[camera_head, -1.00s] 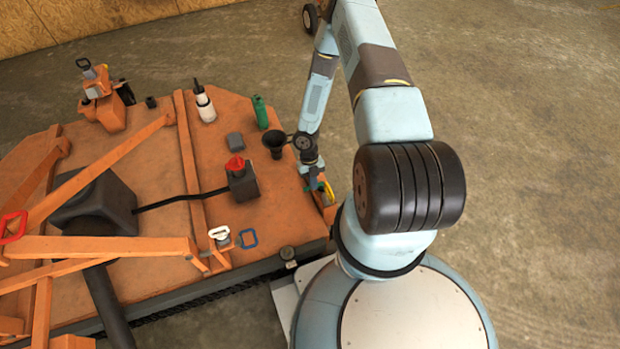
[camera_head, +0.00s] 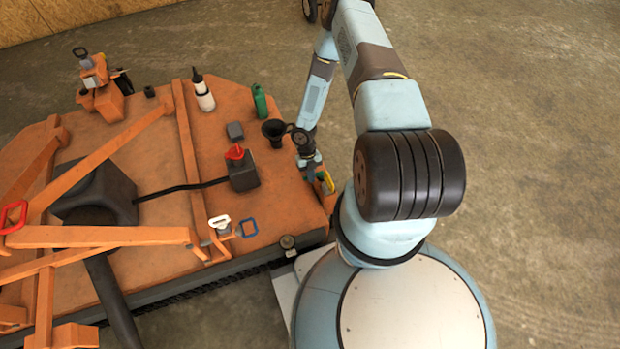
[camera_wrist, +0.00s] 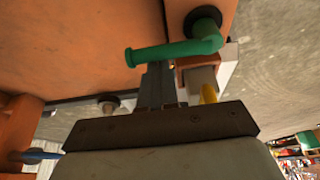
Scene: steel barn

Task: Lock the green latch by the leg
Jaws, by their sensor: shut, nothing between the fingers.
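The green latch handle (camera_wrist: 175,50) is a bent bar in the wrist view. It runs left from a dark round pivot (camera_wrist: 203,22) and ends in a small knob. My gripper (camera_wrist: 158,75) is shut and empty, with its fingertips right at the underside of the bar in the picture; I cannot tell whether they touch it. In the head view my gripper (camera_head: 317,172) is at the right edge of the orange deck, where only a little green shows beside it. An orange bracket with a grey block (camera_wrist: 199,78) and a yellow piece (camera_wrist: 208,93) sit just right of the fingers.
Bare concrete floor (camera_head: 540,150) lies to the right.

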